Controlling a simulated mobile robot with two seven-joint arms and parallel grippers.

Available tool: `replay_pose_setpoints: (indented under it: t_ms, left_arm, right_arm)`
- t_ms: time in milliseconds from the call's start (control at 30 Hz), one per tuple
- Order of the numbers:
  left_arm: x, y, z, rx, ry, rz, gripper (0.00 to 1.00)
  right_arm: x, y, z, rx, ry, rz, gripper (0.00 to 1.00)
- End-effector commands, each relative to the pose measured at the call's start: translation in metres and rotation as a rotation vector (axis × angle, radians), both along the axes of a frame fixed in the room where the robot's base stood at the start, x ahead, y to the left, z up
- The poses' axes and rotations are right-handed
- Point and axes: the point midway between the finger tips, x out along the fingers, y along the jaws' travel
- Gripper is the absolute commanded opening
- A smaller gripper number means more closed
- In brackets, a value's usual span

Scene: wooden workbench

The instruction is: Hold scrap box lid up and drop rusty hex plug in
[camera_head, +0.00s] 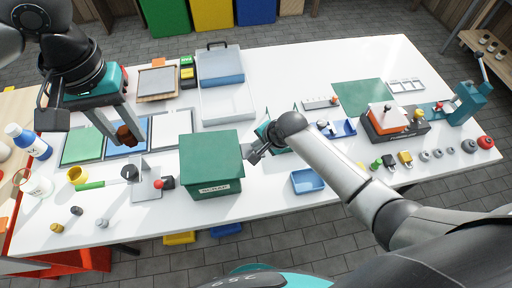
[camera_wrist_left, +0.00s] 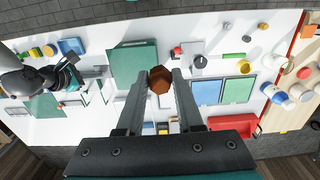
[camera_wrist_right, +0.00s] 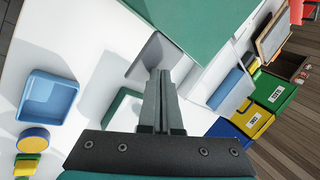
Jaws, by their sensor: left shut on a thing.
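The green scrap box (camera_head: 211,156) stands in the middle of the bench with a label on its front, and its lid looks down. The box also shows in the left wrist view (camera_wrist_left: 133,62). My left gripper (camera_head: 124,134) is shut on the rusty hex plug (camera_wrist_left: 159,79), a brown six-sided piece, held above the bench left of the box. My right gripper (camera_head: 254,155) is just right of the box. In the right wrist view its fingers (camera_wrist_right: 157,78) are together with nothing seen between them. The green lid (camera_wrist_right: 190,20) is beyond them; contact cannot be told.
A stand with a red knob (camera_head: 158,184) is left of the box. A blue tray (camera_head: 307,181) lies right of it. A clear case with a blue lid (camera_head: 221,68) is behind it. Coloured mats lie at the left and a vise (camera_head: 468,103) at the right.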

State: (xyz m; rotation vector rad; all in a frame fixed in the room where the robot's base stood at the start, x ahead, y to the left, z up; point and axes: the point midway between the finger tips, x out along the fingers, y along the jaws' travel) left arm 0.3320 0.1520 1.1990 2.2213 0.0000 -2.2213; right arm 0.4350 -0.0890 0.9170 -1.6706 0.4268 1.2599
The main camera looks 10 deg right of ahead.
Motion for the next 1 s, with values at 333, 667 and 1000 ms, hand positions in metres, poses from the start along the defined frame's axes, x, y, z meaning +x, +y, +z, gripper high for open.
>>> replay_pose_setpoints:
  t_ms: [333,667,1000]
  left_arm:
    - [0.0,0.0,-0.013,0.0,0.0,0.0,0.0]
    - [0.0,0.0,-0.013,0.0,0.0,0.0,0.0]
    - [0.0,0.0,-0.019,0.0,0.0,0.0,0.0]
  right_arm:
    - [-0.001,0.005,-0.021,0.003,0.002,0.002,0.0]
    - [-0.001,0.004,-0.023,0.0,0.003,0.001,0.0]
    - [-0.001,0.011,-0.033,0.002,0.003,0.001,0.0]
